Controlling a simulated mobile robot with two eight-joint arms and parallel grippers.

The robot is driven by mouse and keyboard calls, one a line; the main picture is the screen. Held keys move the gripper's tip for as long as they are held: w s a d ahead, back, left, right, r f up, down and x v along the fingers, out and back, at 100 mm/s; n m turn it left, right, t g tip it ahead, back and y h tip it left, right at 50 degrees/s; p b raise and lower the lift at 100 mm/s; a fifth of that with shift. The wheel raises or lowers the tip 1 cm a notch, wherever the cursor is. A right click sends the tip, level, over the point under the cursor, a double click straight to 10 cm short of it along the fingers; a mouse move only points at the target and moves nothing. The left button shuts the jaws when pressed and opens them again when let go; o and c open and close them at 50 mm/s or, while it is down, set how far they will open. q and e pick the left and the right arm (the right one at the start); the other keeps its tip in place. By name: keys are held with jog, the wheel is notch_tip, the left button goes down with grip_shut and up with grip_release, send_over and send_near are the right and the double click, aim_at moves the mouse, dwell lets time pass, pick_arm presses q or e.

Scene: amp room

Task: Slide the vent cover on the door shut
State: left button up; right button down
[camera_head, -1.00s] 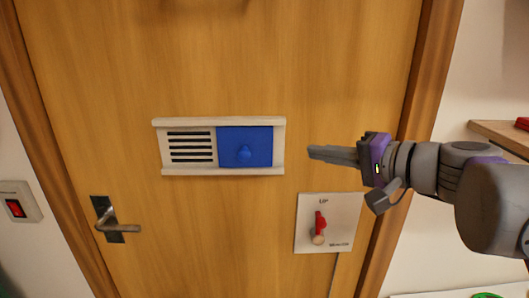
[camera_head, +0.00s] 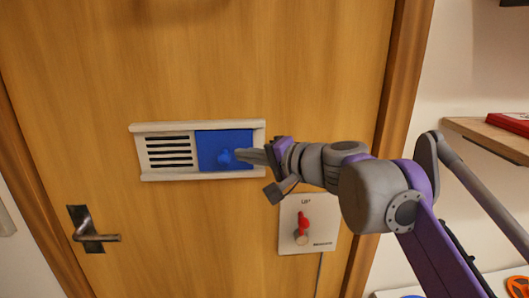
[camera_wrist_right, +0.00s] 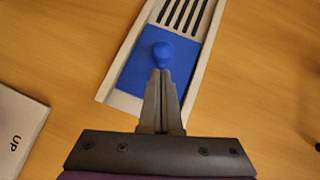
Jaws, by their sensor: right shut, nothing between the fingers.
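The blue vent cover (camera_head: 213,137) sits at the right end of the white vent frame (camera_head: 160,177) on the wooden door. It has a round blue knob (camera_head: 225,157). The black vent slots (camera_head: 169,152) to its left are uncovered. My right gripper (camera_head: 240,155) is shut and empty, with its fingertips at the right side of the knob. In the right wrist view the fingertips (camera_wrist_right: 161,72) are right by the knob (camera_wrist_right: 162,52); I cannot tell whether they touch it. My left gripper is not in view.
A white panel with a red switch (camera_head: 303,222) is below the vent, near my right arm. A door handle (camera_head: 88,237) is at lower left. A wooden shelf (camera_head: 490,133) with a red object stands at the right. The door above the vent is clear.

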jog(key=shift+a+f, duration=0.15)
jog(key=shift+a, duration=0.15)
jog(key=a+p, duration=0.3)
jog(key=a, duration=1)
jog(key=shift+a, duration=0.25)
jog(key=shift+p, duration=0.35)
